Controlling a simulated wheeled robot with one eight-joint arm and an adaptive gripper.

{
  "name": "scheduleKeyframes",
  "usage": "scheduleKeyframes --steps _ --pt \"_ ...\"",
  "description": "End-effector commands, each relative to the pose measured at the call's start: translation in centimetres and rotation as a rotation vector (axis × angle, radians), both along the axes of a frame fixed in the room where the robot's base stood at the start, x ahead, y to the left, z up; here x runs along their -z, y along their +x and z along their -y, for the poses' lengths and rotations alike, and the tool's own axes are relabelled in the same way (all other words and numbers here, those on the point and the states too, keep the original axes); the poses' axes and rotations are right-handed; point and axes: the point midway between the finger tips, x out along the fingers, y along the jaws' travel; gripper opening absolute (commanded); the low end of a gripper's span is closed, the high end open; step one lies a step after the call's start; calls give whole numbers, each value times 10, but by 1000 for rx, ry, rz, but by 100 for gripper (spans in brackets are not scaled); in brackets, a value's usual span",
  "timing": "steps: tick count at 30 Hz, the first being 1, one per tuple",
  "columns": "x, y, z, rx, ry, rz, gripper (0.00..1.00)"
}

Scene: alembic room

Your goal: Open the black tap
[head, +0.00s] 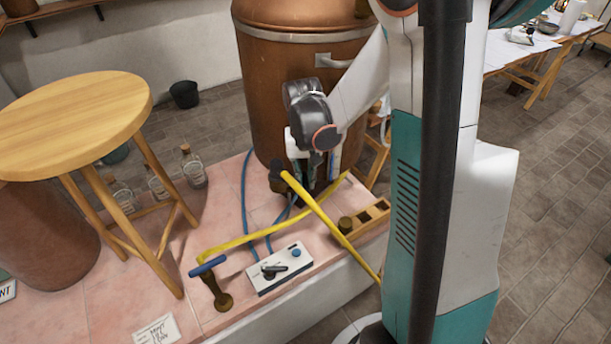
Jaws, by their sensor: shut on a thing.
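The black tap (277,176) is at the lower front of the large copper vessel (290,75), close above the pink platform. My gripper (308,178) reaches down in front of the vessel and is shut at the tap. The dark tap part shows just left of the fingers. The fingers and the shadow hide most of the grip, and I cannot tell how far the tap is turned.
Yellow strips (325,220) cross in front of the gripper. A white box with a black lever (280,270), a blue-handled brass tap (210,280) and blue hoses (246,205) are nearby. A wooden stool (75,115) and bottles (192,168) stand left.

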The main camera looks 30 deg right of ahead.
Motion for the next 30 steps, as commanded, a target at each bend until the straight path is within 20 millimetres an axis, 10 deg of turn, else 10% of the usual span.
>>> scheduleKeyframes --steps 13,16,30 --pt "0 1 0 7 0 1 0" --pt "0 1 0 7 0 1 35" --pt "-10 0 0 7 0 0 35"
